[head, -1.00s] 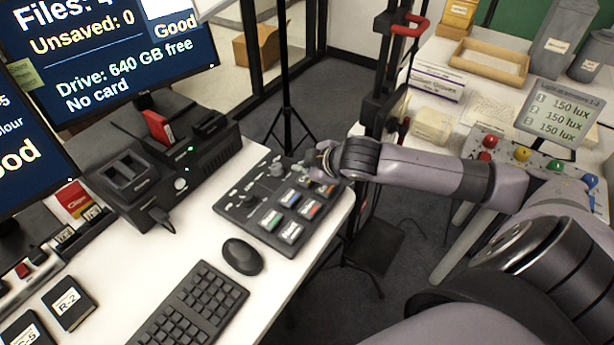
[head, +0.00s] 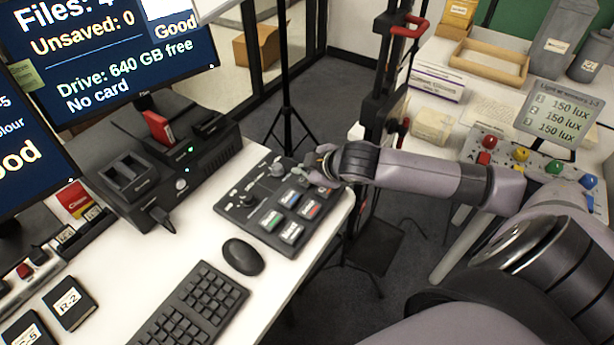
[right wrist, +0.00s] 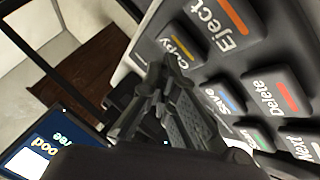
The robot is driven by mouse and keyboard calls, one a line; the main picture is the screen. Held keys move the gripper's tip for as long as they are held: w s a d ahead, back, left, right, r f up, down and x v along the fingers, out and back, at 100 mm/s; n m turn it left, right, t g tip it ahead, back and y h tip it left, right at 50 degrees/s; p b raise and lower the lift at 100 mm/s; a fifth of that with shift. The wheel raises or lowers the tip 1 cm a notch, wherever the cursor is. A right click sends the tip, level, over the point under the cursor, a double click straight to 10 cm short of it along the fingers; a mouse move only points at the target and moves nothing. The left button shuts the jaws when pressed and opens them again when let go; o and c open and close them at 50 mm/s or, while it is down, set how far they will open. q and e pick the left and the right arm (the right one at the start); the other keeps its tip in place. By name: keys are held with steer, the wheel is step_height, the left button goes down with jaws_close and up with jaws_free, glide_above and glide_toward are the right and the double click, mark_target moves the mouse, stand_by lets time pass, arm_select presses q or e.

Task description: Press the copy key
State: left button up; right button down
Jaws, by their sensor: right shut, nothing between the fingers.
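The copy key (right wrist: 178,44) is a dark key with a yellow stripe, seen in the right wrist view at the corner of the key panel (head: 240,212). My right gripper (right wrist: 172,78) is shut and empty, its fingertips right beside the lower edge of the copy key. I cannot tell whether they touch it. In the head view my right gripper (head: 318,166) is over the panel's far right corner and partly hides the keys there. My left gripper is not in view.
The eject key (right wrist: 222,22), save key (right wrist: 224,98) and delete key (right wrist: 280,95) lie close by. A mouse (head: 242,256) and keyboard (head: 192,308) are nearer on the white desk. A card reader dock (head: 165,165) stands left of the panel. A tripod (head: 287,110) stands behind.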

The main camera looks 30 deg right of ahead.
mark_target(305, 180)
steer(key=shift+f, duration=0.55)
stand_by(0.8)
steer(key=shift+r+p, duration=0.95)
steer(key=shift+p, duration=0.2)
steer(key=shift+r, duration=0.1)
step_height(305, 180, up, 5)
steer(key=p, duration=0.6)
stand_by(0.4)
